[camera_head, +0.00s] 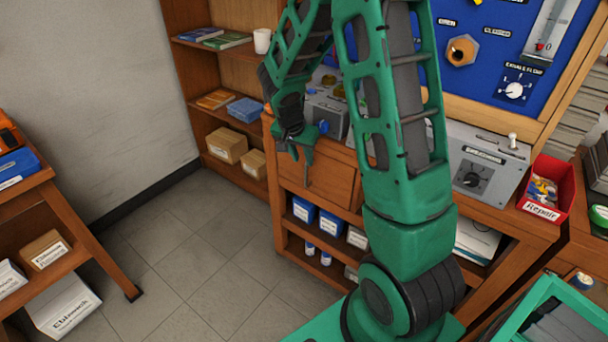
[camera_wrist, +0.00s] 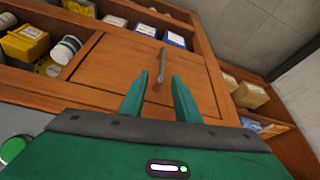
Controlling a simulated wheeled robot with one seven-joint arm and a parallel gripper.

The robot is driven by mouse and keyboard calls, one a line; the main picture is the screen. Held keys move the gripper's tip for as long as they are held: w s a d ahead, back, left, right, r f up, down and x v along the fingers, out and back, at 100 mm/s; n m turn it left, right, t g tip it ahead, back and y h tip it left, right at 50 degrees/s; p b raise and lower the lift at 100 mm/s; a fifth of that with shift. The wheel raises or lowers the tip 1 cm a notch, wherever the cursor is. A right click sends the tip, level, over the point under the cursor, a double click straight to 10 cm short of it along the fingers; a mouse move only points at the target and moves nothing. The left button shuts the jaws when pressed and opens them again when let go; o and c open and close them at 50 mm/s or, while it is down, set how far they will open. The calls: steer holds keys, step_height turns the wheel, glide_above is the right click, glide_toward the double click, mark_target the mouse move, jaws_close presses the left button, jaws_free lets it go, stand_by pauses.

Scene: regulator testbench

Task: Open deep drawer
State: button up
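The deep drawer is a wooden front (camera_head: 330,184) in the bench, left of my arm in the head view. It looks shut, flush with the frame, and part of it is hidden behind my arm. In the wrist view the drawer front (camera_wrist: 112,72) fills the middle, with a thin bar handle (camera_wrist: 162,62). The handle also shows in the head view (camera_head: 307,176). My gripper (camera_wrist: 160,75) is open, its two green fingers pointing at the drawer. The handle's near end lies between the fingers in the picture; I see no contact. In the head view my gripper (camera_head: 300,155) is just above the handle.
Below the drawer, an open shelf holds blue boxes (camera_head: 303,209) and small bottles. A wooden bookshelf (camera_head: 188,92) stands left of the bench. The grey tiled floor (camera_head: 205,240) before the drawer is clear. A red Repair bin (camera_head: 546,186) sits at the right.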

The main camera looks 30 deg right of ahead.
steer(key=f, duration=0.1)
glide_above(305, 185)
steer(key=f, duration=0.9)
steer(key=shift+w+d+f, duration=0.2)
steer(key=shift+w+d, duration=0.05)
steer(key=shift+d, duration=0.05)
steer(key=shift+c, duration=0.6)
jaws_close()
